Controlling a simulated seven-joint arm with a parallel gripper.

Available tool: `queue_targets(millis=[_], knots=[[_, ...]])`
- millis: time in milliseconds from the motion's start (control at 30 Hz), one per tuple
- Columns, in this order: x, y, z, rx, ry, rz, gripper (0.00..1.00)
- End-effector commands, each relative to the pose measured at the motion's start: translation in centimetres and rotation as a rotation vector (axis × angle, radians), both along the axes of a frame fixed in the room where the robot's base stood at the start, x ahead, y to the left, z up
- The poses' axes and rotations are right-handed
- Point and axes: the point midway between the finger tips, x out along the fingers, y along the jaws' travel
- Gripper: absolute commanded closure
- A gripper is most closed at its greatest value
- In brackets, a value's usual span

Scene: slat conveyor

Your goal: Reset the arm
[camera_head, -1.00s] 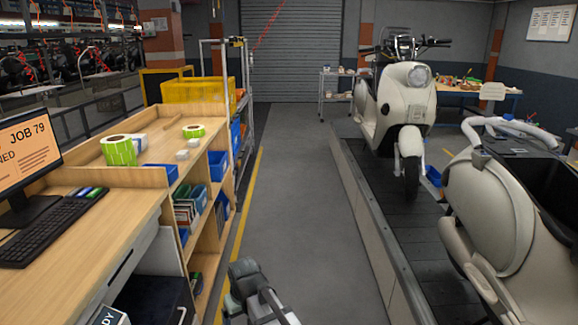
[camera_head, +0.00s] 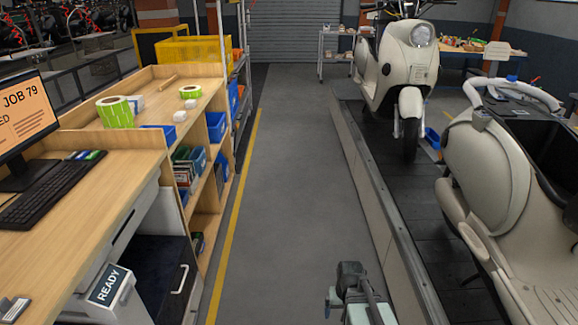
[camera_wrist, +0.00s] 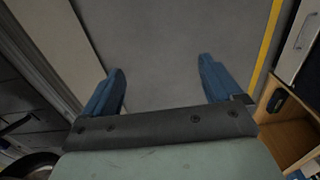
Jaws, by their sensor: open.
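My gripper shows in the wrist view (camera_wrist: 160,82) with its two blue fingers spread apart. Nothing is between the fingers, and only grey floor lies beyond them. In the head view my arm shows at the bottom, right of centre, over the aisle beside the conveyor edge. The fingertips cannot be made out in the head view.
A slat conveyor (camera_head: 375,190) runs along the right, carrying a cream scooter (camera_head: 408,70) and a nearer scooter body (camera_head: 490,170). A wooden desk (camera_head: 75,220) with a monitor (camera_head: 25,115) and shelves stands left. The grey aisle floor (camera_head: 290,170) between them is clear.

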Motion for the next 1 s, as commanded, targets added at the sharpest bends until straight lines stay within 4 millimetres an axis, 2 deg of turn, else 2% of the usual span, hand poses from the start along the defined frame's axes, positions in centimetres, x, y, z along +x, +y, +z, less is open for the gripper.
queue_targets(millis=[267, 467, 700, 1000], knots=[[-3.4, 0.0, -3.9, 0.0, 0.084, 0.0, 0.08], [-7.1, 0.0, -7.5, 0.0, 0.166, 0.0, 0.08], [-13.0, 0.0, -12.2, 0.001, 0.29, -0.001, 0.08], [-21.2, 0.0, -17.0, 0.001, 0.444, -0.002, 0.08]])
